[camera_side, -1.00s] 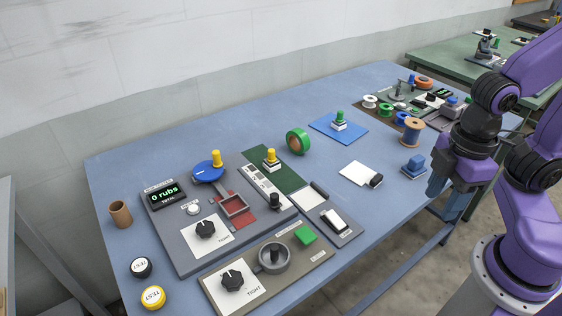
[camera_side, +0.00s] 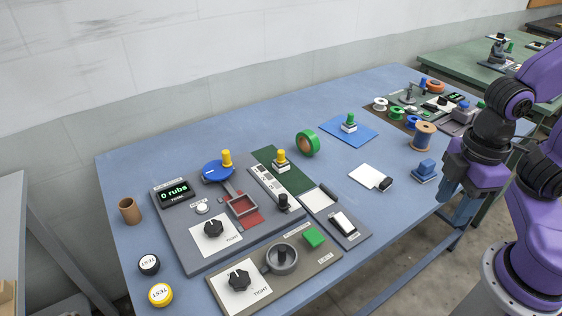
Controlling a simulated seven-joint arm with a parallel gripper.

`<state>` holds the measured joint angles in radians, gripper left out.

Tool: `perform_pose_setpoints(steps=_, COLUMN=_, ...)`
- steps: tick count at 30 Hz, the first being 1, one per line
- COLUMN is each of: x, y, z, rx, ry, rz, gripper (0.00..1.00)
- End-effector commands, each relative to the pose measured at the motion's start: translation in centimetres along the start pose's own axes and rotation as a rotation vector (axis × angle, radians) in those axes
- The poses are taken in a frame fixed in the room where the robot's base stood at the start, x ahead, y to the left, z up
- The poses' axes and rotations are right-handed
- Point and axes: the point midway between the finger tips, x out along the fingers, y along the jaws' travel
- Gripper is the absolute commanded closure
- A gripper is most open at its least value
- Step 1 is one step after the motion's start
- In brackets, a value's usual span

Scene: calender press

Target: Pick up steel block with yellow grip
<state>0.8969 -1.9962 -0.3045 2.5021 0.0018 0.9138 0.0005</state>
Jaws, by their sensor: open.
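The steel block with yellow grip (camera_side: 281,167) stands upright on the dark green mat (camera_side: 294,180), behind the grey press panel. Its yellow knob is on top and its small metal base shows below. My gripper (camera_side: 460,212) is at the right, by the table's right edge, far from the block. Its blue fingers point down. They are open, with nothing seen between them, though the gap is hard to make out from this side.
A blue lever (camera_side: 217,172) with another yellow knob is left of the block. A green-gripped block (camera_side: 348,124) stands on a blue mat. Green tape (camera_side: 308,143), a white pad (camera_side: 369,176) and a blue block (camera_side: 425,169) lie between my gripper and the yellow-gripped block.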

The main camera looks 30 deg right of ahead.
Motion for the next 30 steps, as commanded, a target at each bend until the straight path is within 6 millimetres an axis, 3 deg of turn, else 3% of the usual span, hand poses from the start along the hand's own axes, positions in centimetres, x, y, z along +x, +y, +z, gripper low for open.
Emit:
perform_pose_setpoints(steps=6, x=0.0, y=0.0, z=0.0, rx=0.0, ry=0.0, rz=0.0, gripper=0.53)
perform_pose_setpoints(steps=9, x=0.0, y=0.0, z=0.0, rx=0.0, ry=0.0, rz=0.0, gripper=0.22)
perform_pose_setpoints(steps=20, x=0.0, y=0.4, z=-0.5, rx=-0.013, ry=-0.012, rz=0.011, gripper=0.22)
perform_pose_setpoints(steps=25, x=0.3, y=2.9, z=-3.7, rx=-0.109, ry=-0.09, rz=0.088, gripper=0.22)
perform_pose_setpoints(steps=30, x=1.0, y=6.9, z=-9.0, rx=-0.264, ry=-0.223, rz=0.203, gripper=0.22)
